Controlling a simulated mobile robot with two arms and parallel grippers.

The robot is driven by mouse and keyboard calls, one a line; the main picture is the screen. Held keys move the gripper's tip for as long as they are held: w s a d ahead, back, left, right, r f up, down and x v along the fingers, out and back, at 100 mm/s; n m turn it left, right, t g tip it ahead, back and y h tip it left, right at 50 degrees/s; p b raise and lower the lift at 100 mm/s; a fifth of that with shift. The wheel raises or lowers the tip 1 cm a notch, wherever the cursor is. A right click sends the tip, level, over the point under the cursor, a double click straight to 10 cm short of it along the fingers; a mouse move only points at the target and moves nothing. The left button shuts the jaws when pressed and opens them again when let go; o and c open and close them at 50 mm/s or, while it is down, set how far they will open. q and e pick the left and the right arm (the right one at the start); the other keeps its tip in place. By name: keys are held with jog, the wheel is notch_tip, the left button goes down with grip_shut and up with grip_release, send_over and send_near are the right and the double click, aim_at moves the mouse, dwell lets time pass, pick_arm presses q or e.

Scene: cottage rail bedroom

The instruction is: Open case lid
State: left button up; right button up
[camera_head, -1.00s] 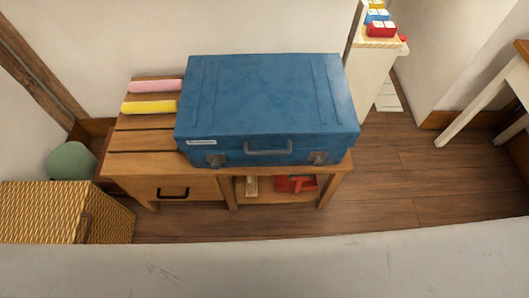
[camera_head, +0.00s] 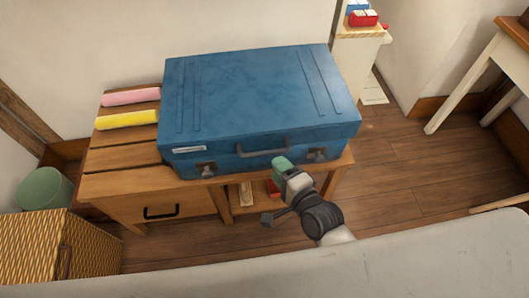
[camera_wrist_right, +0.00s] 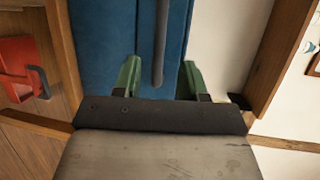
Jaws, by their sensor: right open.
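The blue case (camera_head: 255,90) lies shut on a wooden bench, its lid down. On its front are a dark handle (camera_head: 250,151) and two latches, a left one (camera_head: 206,170) and a right one (camera_head: 317,154). My right gripper (camera_head: 281,163) is in front of the case, near the right end of the handle. In the right wrist view its green fingers (camera_wrist_right: 160,78) are open, with the handle (camera_wrist_right: 160,45) showing beyond and between them. Whether they touch it cannot be told. My left gripper is not in view.
The wooden bench (camera_head: 108,184) has a drawer and an open shelf with a red item (camera_wrist_right: 22,68). A pink roll (camera_head: 131,96) and a yellow roll (camera_head: 127,120) lie left of the case. A wicker box (camera_head: 45,248) and green bin (camera_head: 45,188) stand at left.

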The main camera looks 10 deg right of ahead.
aim_at(265, 153)
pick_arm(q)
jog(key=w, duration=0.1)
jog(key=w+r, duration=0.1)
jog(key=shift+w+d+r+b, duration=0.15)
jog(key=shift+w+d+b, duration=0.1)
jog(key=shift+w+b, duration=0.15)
pick_arm(e)
jog(key=x, duration=0.7)
jog(key=shift+w+a+f, duration=0.1)
jog(key=shift+w+f, duration=0.05)
jog(key=shift+w, duration=0.05)
grip_shut()
